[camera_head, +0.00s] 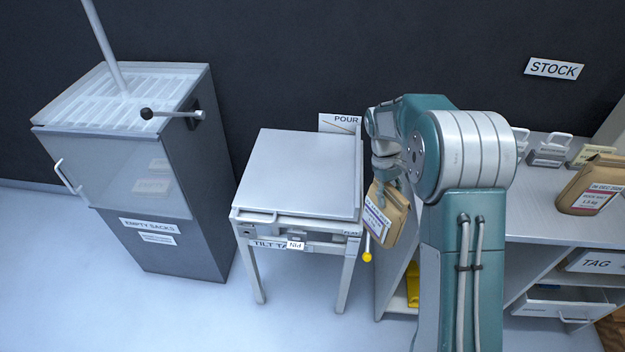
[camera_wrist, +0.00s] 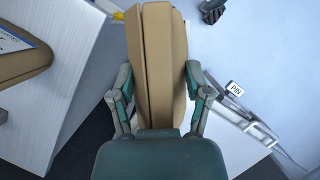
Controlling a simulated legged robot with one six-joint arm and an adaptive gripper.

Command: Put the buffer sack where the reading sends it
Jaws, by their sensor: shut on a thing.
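My gripper (camera_head: 386,172) is shut on a brown paper sack (camera_head: 388,222) and holds it tilted in the air, just right of the tilt table's front corner. The held sack has a white label with purple print, too small to read, so I cannot tell whether it is the buffer sack. In the wrist view the sack (camera_wrist: 158,60) stands between both fingers of my gripper (camera_wrist: 158,82). The tilt table (camera_head: 300,172) has a bare, flat top and a PIN tag (camera_head: 296,245) at its front. I make out no reading.
A grey hopper cabinet (camera_head: 188,215) marked EMPTY SACKS stands left, with a lever (camera_head: 172,114). A POUR sign (camera_head: 341,123) is behind the table. A yellow-ended handle (camera_head: 367,256) hangs at its right. The STOCK shelf at right holds another sack (camera_head: 594,186); a drawer (camera_head: 562,308) below is open.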

